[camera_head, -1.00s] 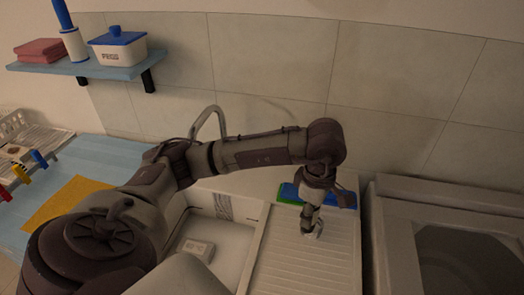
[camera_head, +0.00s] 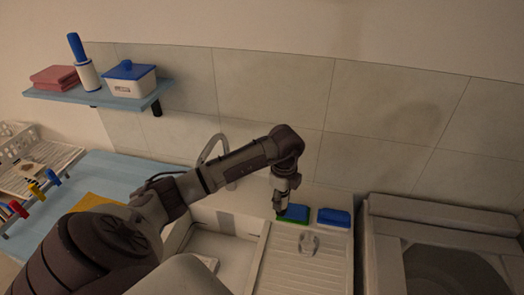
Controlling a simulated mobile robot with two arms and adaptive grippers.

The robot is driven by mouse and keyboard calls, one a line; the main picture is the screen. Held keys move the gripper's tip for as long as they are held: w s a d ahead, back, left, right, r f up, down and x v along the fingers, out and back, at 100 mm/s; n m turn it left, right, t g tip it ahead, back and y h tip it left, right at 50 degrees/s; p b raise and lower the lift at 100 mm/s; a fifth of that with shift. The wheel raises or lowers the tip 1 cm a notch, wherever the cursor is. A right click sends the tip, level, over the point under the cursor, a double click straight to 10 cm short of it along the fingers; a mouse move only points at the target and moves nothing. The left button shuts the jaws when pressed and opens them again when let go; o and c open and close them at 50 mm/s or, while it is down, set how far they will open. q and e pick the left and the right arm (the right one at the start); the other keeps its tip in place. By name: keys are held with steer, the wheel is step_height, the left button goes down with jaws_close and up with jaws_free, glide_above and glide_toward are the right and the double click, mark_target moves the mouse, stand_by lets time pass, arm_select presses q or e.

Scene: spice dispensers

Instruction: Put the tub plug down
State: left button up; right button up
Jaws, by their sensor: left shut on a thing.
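My left gripper (camera_head: 282,211) points down beside the green and blue sponge (camera_head: 293,214), near the back of the sink's draining board (camera_head: 285,270). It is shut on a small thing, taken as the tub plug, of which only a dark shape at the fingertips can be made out. A pale, glassy small object (camera_head: 309,243) stands on the ribbed draining board, right of and apart from the gripper. My right gripper is not in view.
A blue sponge (camera_head: 333,217) lies right of the green one. The sink basin (camera_head: 215,245) with a curved tap (camera_head: 212,148) is to the left. A grey machine (camera_head: 430,215) stands at the right. The draining board's front is clear.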

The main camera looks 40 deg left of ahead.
arm_select(q)
steer(key=w+a+f+n+b, duration=0.1)
steer(key=a+f+b, duration=0.2)
steer(key=a+f, duration=0.1)
steer(key=w+a+f+n+b, duration=0.2)
steer(key=a+f+b, duration=0.2)
steer(key=w+a+f+n+b, duration=0.1)
steer(key=w+a+f+b, duration=0.1)
steer(key=a+f+b, duration=0.1)
steer(key=shift+a+f+n+b, duration=0.4)
steer(key=shift+a+b, duration=0.25)
steer(key=shift+b, duration=0.1)
steer(key=shift+r, duration=0.15)
steer(key=o, duration=1.1)
steer(key=shift+c, duration=0.2)
